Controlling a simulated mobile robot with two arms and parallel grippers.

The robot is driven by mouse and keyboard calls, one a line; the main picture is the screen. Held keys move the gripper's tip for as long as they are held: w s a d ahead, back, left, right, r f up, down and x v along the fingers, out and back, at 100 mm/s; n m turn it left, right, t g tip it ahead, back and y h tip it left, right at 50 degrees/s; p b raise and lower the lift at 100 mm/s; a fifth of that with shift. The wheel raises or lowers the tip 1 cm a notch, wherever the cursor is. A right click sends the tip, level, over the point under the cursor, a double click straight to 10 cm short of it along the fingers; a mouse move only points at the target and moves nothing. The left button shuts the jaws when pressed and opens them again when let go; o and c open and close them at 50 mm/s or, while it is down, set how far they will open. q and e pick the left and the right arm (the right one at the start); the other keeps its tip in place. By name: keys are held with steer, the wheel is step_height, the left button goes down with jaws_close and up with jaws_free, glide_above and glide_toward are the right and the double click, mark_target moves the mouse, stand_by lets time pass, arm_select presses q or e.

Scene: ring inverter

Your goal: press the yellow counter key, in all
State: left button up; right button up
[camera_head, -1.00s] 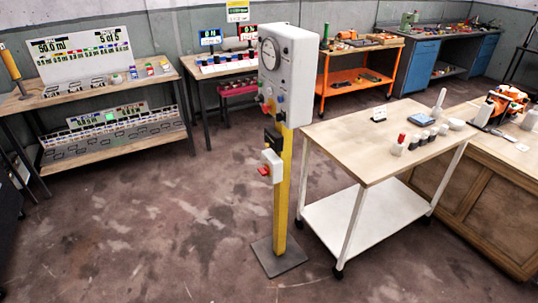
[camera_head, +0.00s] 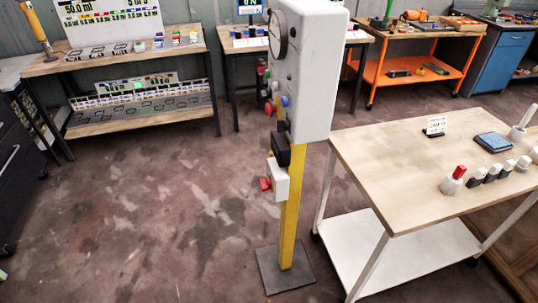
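I cannot make out a yellow counter key in the head view. A grey-white control box (camera_head: 318,70) with a round dial (camera_head: 279,32) stands on a yellow post (camera_head: 293,215). Small coloured knobs, red (camera_head: 269,108) and blue (camera_head: 284,101) among them, sit on its left-facing side. Lower on the post are a black block (camera_head: 290,150) and a white box (camera_head: 279,180) with a red part (camera_head: 265,184). The box faces are seen at a steep angle, so small keys there are hard to tell. Neither of my grippers is in view.
A bench (camera_head: 125,57) with a display board (camera_head: 110,22) is at the back left. An orange cart (camera_head: 415,65) is at the back right. Open floor (camera_head: 150,215) lies left of the post.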

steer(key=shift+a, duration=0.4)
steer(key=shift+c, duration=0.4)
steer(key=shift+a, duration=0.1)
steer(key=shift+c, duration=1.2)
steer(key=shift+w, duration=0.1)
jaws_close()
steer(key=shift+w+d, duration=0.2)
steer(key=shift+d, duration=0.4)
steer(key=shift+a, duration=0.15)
